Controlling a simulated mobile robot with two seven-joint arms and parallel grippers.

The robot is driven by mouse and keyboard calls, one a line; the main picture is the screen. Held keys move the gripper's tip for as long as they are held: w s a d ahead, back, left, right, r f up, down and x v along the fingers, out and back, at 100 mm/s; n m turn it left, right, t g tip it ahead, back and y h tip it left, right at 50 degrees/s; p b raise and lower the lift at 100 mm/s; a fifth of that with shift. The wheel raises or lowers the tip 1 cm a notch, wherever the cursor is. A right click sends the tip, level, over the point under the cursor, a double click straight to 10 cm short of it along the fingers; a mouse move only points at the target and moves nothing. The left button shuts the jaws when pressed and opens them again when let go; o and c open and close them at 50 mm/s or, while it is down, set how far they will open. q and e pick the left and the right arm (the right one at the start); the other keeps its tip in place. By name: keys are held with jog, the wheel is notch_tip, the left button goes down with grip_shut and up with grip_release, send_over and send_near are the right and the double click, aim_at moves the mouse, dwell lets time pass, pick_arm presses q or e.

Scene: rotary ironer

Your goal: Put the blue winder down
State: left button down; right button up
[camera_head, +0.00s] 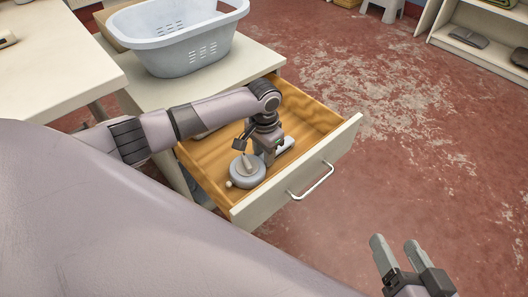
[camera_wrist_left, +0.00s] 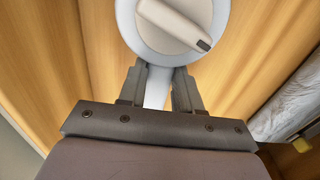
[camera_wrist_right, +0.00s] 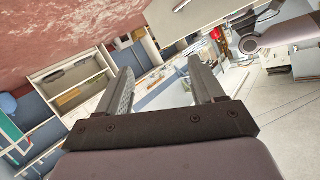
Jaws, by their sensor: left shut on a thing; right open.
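The pale blue-grey winder (camera_head: 240,180) is a round disc with a light knob on top and a small peg at its edge. It is inside the open wooden drawer (camera_head: 218,162), near the drawer's front left. My left gripper (camera_head: 257,158) reaches down into the drawer and is shut on the winder's narrow handle. In the left wrist view the winder's disc (camera_wrist_left: 150,45) shows just beyond the fingertips, with the wooden bottom around it. I cannot tell whether the winder touches the bottom. My right gripper (camera_head: 396,243) is open and empty, outside the drawer.
A pale object (camera_head: 286,145) lies in the drawer beside my left gripper. The white drawer front with a metal handle (camera_head: 312,181) stands out over the red floor. A grey laundry basket (camera_head: 183,52) sits on the white top behind. The drawer's far right part looks clear.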

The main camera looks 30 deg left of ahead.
pick_arm(q)
jog(key=c, duration=0.8)
grip_release()
